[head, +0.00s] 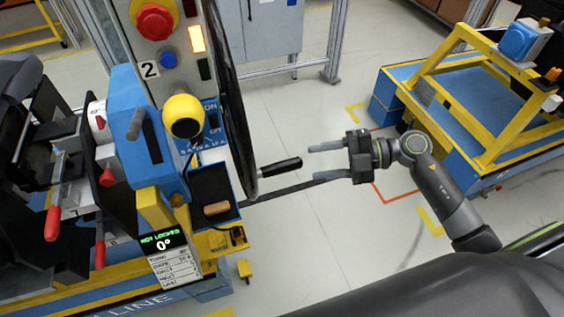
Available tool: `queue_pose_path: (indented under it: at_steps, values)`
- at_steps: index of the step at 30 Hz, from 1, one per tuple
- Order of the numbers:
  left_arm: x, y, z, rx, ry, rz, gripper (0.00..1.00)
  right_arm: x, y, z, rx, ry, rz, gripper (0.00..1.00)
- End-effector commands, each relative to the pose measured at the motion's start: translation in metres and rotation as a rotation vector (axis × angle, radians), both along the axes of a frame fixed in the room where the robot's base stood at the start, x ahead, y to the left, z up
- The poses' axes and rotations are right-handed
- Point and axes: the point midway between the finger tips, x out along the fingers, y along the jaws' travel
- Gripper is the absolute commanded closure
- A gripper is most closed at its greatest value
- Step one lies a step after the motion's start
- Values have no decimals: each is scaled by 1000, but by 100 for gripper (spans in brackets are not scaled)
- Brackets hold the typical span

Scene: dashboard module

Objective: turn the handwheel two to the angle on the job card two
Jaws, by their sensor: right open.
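The handwheel (233,120) is a large dark ring seen almost edge-on, on the right side of the station labelled 2. Its black crank handle (279,168) sticks out to the right near the bottom of the rim. My right gripper (314,164) is open and empty, its two grey fingers pointing left at the handle. The handle's free end lies close to the fingertips; I cannot tell whether it is between them. A small display (163,243) reads "NOT LOCKED 0°". The job card (174,270) below it has small print. My left gripper is not seen.
Red-handled clamps (53,223) stand at the left. A yellow-and-blue frame cart (480,110) stands at the right. The floor between is clear.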

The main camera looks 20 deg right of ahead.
Motion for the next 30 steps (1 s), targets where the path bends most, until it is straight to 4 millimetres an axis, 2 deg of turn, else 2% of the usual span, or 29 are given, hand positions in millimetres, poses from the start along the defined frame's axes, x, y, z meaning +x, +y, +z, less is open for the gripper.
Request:
queue_pose_path:
  at_steps: [12,18,24,30]
  values:
    - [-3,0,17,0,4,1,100,18,56,-10,6,0,0,53]
    - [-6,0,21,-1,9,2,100,24,77,-16,3,1,-1,53]
    - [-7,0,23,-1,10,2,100,27,86,-19,1,0,0,53]
    - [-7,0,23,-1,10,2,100,27,87,-19,0,0,0,53]
